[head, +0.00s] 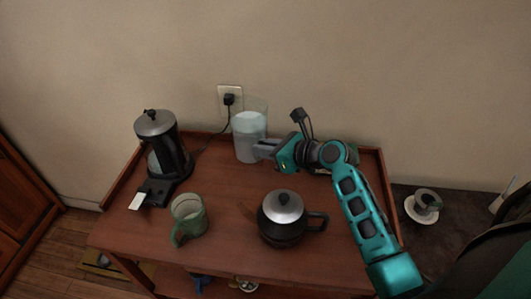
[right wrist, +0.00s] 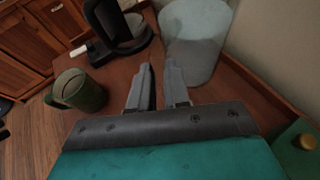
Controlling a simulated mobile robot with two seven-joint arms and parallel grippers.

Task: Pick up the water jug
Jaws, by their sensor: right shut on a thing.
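The water jug (head: 249,138) is a pale, see-through container with a whitish fill. It stands upright at the back of the wooden table, near the wall. My right gripper (head: 261,149) reaches it from the right, with its fingers at the jug's right side. In the right wrist view the jug (right wrist: 196,42) is just beyond the fingertips of the right gripper (right wrist: 160,76). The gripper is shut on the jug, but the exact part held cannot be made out. My left gripper is not in view.
A black coffee maker (head: 164,150) stands left of the jug. A green mug (head: 188,216) and a black kettle with a silver lid (head: 283,216) stand toward the table's front. The wooden table (head: 235,227) has a raised rim. A cup on a saucer (head: 423,205) is at right.

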